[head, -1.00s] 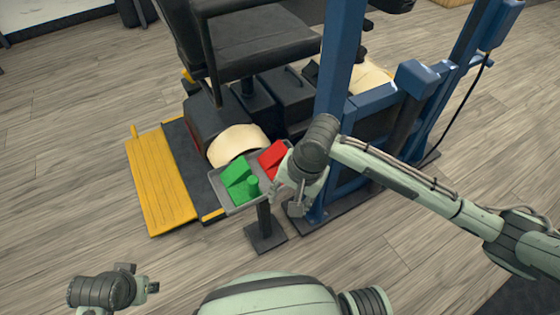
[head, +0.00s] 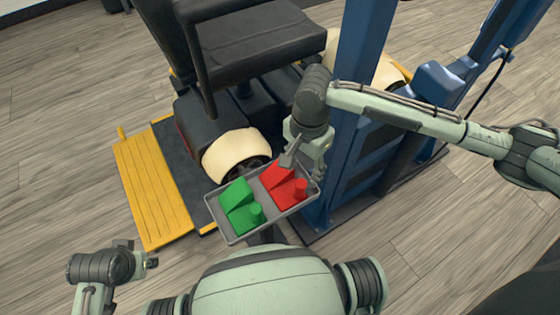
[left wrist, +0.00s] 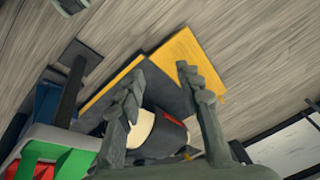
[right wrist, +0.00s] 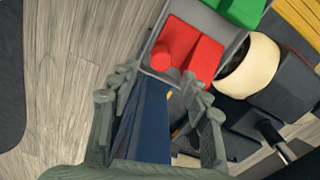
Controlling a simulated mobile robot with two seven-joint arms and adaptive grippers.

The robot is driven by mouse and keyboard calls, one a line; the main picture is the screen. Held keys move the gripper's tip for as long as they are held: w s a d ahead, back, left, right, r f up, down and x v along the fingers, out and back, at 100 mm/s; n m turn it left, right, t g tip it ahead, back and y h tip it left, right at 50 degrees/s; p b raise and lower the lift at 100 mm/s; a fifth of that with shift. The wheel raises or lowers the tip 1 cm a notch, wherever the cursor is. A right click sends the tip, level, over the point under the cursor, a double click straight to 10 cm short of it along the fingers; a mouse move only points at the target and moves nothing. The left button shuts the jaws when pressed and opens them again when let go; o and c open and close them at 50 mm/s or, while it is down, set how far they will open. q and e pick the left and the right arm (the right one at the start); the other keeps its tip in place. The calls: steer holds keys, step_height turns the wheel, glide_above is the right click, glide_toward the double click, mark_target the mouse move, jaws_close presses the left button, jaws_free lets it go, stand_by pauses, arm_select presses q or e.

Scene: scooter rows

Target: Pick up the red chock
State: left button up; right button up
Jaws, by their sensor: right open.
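The red chock (head: 277,181), a wedge with a round peg, sits in the right part of a small grey tray (head: 236,241). It also shows in the right wrist view (right wrist: 205,56), just beyond the fingertips. A green chock (head: 238,205) of the same shape lies left of it in the tray. My right gripper (head: 305,163) is open and empty at the tray's back right side, close to the red chock; I cannot tell if it touches. My left gripper (head: 148,262) is low at the left, away from the tray. In the left wrist view (left wrist: 158,85) its fingers are apart and empty.
A blue post frame (head: 362,60) stands right behind my right gripper. A black scooter with a seat (head: 262,42) and a cream wheel (head: 236,153) stands behind the tray. A yellow ramp plate (head: 152,185) lies at the left. The wooden floor at the left is clear.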

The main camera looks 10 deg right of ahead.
mark_target(301, 184)
steer(key=shift+w+f, duration=0.2)
steer(key=shift+f, duration=0.1)
steer(key=f, duration=0.2)
steer(key=f+b, duration=0.1)
steer(key=f, duration=0.3)
steer(key=shift+s+a+f, duration=0.1)
steer(key=shift+s, duration=0.15)
steer(key=shift+f+b, duration=0.3)
steer(key=shift+f, duration=0.15)
arm_select(q)
steer(key=v, duration=0.3)
steer(key=shift+s+a+r, duration=0.1)
steer(key=shift+a+r, duration=0.25)
arm_select(e)
jaws_close()
